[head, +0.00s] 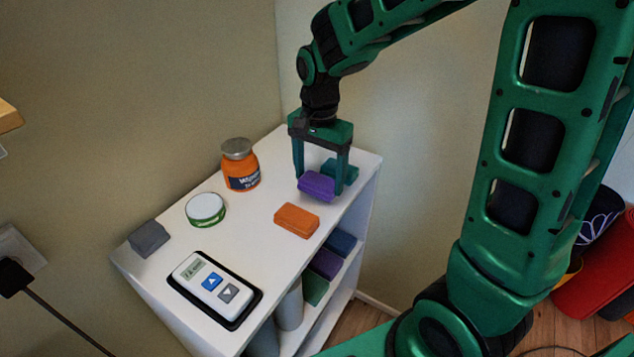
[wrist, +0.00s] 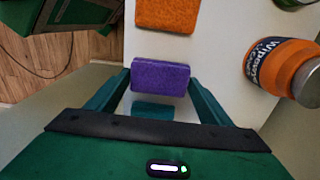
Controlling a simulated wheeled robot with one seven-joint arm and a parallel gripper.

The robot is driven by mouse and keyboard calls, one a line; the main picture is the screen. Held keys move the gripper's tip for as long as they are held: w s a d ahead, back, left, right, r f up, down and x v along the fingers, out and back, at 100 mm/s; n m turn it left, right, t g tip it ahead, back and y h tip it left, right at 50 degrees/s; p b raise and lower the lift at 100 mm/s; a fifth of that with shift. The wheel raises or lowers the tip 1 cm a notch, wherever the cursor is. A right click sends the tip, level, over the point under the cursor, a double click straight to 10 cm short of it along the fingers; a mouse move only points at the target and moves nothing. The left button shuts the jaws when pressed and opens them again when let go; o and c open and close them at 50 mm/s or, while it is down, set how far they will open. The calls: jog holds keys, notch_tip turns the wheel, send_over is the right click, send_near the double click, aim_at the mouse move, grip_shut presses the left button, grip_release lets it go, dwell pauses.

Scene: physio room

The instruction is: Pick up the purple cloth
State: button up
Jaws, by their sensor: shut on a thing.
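The purple cloth (head: 317,186) is a small folded block near the right end of the white shelf top. My gripper (head: 322,180) points down over it with one finger on each side. In the wrist view the purple cloth (wrist: 160,77) sits between the fingertips of my gripper (wrist: 160,82), which is shut on it. From these views I cannot tell whether the cloth touches the shelf top. A teal cloth (head: 345,171) lies just behind it and also shows in the wrist view (wrist: 152,110), partly hidden by my gripper.
An orange cloth (head: 297,220) lies close in front. An orange jar (head: 240,165), a round green-edged tin (head: 205,209), a grey cloth (head: 149,239) and a white device (head: 212,283) stand on the white shelf unit (head: 255,235). Walls close in behind it.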

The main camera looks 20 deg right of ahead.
jog(key=shift+s+a+r, duration=0.1)
jog(key=shift+a+r, duration=0.1)
jog(key=shift+r, duration=0.85)
jog(key=s+a+r, duration=0.5)
jog(key=a+r, duration=0.1)
jog(key=a, duration=0.4)
jog(key=shift+r, duration=0.2)
jog(key=shift+s, duration=0.1)
jog(key=shift+o, duration=0.9)
jog(key=shift+c, duration=0.4)
jog(key=shift+s, duration=0.1)
